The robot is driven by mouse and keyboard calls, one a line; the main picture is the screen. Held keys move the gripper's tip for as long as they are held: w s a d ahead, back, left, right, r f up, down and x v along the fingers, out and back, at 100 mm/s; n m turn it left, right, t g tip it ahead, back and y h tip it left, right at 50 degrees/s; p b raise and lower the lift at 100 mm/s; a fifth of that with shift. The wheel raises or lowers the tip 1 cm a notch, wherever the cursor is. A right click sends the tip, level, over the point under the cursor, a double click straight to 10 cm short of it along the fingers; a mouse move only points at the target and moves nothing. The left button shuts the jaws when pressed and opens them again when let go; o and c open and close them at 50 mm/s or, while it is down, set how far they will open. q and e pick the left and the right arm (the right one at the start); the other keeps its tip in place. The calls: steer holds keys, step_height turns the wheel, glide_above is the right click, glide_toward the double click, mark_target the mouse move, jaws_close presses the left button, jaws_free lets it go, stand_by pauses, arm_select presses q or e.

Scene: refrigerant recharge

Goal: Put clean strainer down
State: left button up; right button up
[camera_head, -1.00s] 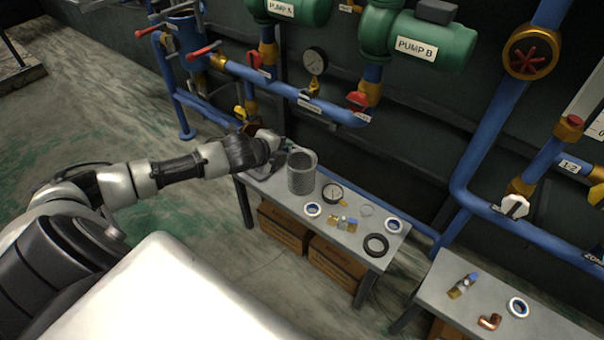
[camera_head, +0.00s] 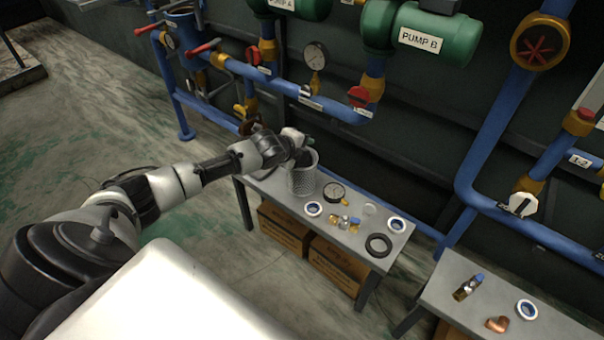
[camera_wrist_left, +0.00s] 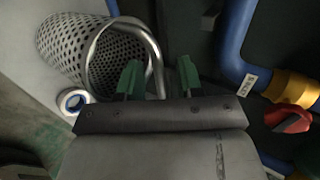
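The strainer (camera_head: 301,181) is a grey perforated metal cylinder, standing upright on the left end of the grey bench (camera_head: 262,189) in the head view. It also shows in the left wrist view (camera_wrist_left: 75,50), with a curved metal handle (camera_wrist_left: 153,48). My left gripper (camera_head: 309,143) is at the strainer's top rim in the head view. In the wrist view its two green fingers (camera_wrist_left: 158,80) are spread apart, with one limb of the handle in the gap between them. Contact with the handle cannot be told. My right gripper is not in view.
A gauge (camera_head: 334,192), white-blue tape rolls (camera_head: 314,209), brass fittings (camera_head: 343,222) and a black ring (camera_head: 378,245) lie right of the strainer. Blue pipes (camera_head: 290,88) and pumps (camera_head: 432,38) stand behind. A second bench (camera_head: 450,290) is at the right.

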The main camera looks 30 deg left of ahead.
arm_select(q)
jaws_close()
steer(key=shift+r, duration=0.1)
stand_by(0.3)
